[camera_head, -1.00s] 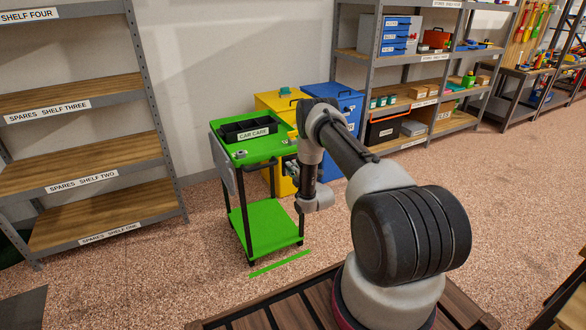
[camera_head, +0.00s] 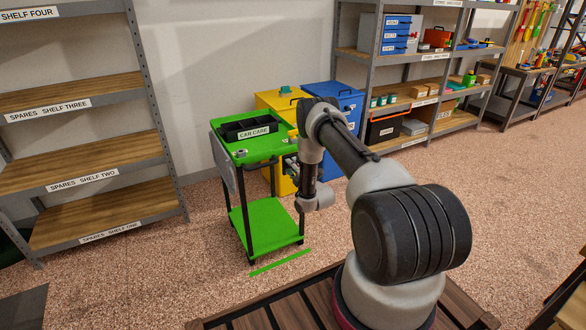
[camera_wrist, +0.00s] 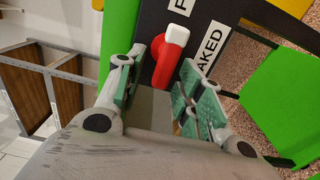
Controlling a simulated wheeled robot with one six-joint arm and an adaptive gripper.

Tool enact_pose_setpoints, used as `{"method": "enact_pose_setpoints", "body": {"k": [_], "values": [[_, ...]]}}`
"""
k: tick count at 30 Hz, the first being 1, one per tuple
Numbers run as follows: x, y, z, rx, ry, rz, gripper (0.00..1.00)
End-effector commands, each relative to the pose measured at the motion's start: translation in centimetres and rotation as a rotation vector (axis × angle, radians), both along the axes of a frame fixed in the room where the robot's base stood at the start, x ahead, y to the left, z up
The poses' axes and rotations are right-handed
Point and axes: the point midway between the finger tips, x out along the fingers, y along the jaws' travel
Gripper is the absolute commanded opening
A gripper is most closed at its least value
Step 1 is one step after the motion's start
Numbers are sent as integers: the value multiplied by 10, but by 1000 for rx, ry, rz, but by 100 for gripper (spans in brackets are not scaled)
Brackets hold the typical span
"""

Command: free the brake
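The brake lever (camera_wrist: 166,66), red with a white end, sits on a black panel (camera_wrist: 210,18) of the green cart (camera_head: 268,220). One label (camera_wrist: 208,55) beside it shows the letters "AKED"; another label (camera_wrist: 182,5) is cut off after its first letter. My gripper (camera_wrist: 170,78) is open, with its green-padded fingers on either side of the lever. I cannot tell whether either finger touches it. In the head view my gripper is at the cart's right side, under the top, and the lever is not discernible there.
A black "CAR CARE" bin (camera_head: 247,128) stands on the cart top. A yellow cabinet (camera_head: 277,101) and a blue cabinet (camera_head: 340,95) stand behind, close to my arm. Spares shelves (camera_head: 90,150) stand on the left. The floor in front of the cart is clear.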

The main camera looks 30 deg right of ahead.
Motion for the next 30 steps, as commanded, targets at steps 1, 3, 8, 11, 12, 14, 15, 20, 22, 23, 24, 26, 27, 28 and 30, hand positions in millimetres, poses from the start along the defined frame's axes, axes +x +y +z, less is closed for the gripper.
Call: {"method": "enact_pose_setpoints", "body": {"k": [1,3,8,11,12,14,15,20,22,23,24,26,27,28,30], "values": [[0,0,0,0,0,0,37],[-4,-1,0,0,1,-1,37],[-28,-2,-1,1,4,-2,37],[-51,-3,-1,2,5,-2,37],[-61,-3,-1,2,4,-2,37],[-74,-3,-1,1,4,-1,37],[-83,-4,-1,1,3,-2,37],[-108,-4,-1,0,1,0,37],[-115,-4,-1,0,2,-1,37],[-117,-4,0,1,1,-1,37],[-118,-4,0,0,0,-1,37],[-120,-4,0,0,0,0,37],[-120,-4,0,0,0,0,37],[-120,-4,0,0,-1,0,37],[-120,-4,0,0,0,0,37]]}}
